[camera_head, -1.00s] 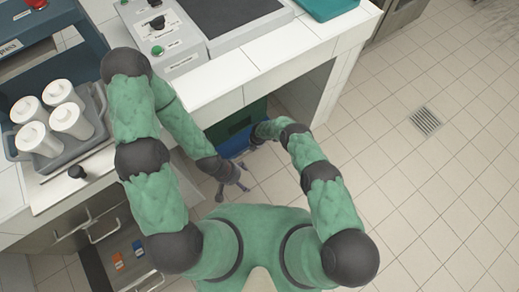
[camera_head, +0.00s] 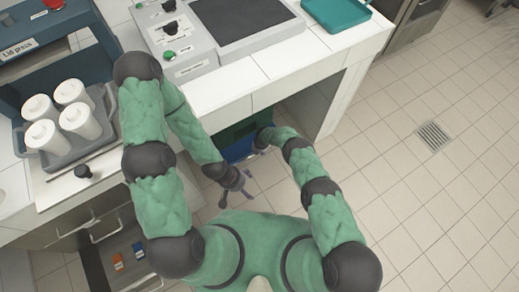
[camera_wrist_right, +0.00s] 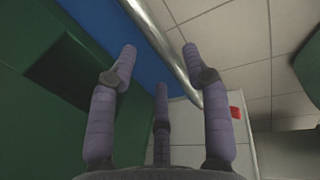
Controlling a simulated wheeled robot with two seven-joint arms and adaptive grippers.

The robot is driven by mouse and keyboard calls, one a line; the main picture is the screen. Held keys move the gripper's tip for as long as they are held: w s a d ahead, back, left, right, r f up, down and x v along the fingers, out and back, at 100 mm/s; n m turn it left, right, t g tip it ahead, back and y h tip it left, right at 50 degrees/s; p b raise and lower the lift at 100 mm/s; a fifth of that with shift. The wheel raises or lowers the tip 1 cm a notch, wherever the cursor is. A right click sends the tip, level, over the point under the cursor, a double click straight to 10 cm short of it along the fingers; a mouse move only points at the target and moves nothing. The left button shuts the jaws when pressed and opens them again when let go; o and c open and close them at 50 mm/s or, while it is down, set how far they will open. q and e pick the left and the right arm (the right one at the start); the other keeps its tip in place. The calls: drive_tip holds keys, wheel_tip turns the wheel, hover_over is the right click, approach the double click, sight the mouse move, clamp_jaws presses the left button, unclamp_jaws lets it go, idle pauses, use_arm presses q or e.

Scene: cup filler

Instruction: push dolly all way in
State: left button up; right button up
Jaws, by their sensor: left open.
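The dolly's blue deck (camera_head: 238,150) shows low in the opening under the white counter, with a dark green crate (camera_head: 236,130) on it. In the right wrist view the blue deck (camera_wrist_right: 105,25) runs beside the green crate (camera_wrist_right: 35,90), and a metal bar (camera_wrist_right: 168,42) crosses behind my fingers. My right gripper (camera_wrist_right: 160,52) has its fingers spread with nothing between them; whether it touches the bar I cannot tell. In the head view its hand is at the dolly's right edge, partly hidden by its arm. My left gripper (camera_head: 236,194) is open and empty, in front of the dolly.
The counter's right side panel (camera_head: 345,95) bounds the opening. A grey tray (camera_head: 62,160) with several white cups stands on the left counter, above open drawers (camera_head: 115,245). Tiled floor (camera_head: 455,190) at the right is clear, with a drain (camera_head: 434,135).

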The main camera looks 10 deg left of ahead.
drive_tip(key=shift+s, duration=0.1)
drive_tip(key=v, duration=1.2)
idle(0.4)
idle(0.5)
